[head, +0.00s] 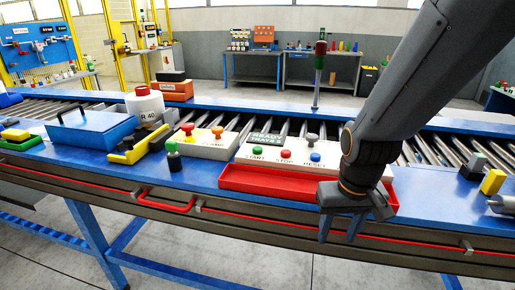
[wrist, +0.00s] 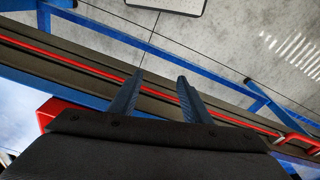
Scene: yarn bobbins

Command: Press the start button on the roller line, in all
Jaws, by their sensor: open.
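The green start button (head: 257,150) is on a white control panel (head: 270,161) marked START, STOP and RESET, behind a red tray. The red stop button (head: 286,154) and blue reset button (head: 315,157) are to its right. My gripper (head: 337,236) points down at the front edge of the blue roller line, in front of and to the right of the start button, and apart from it. Its two fingers (wrist: 160,82) are spread with nothing between them in the wrist view, over the rail and floor. No button shows in the wrist view.
The red tray (head: 265,182) lies between the panel and the front edge. A second box with knobs (head: 208,146), a yellow tool (head: 130,154) and a blue case (head: 92,133) stand to the left. My arm covers part of the line at right.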

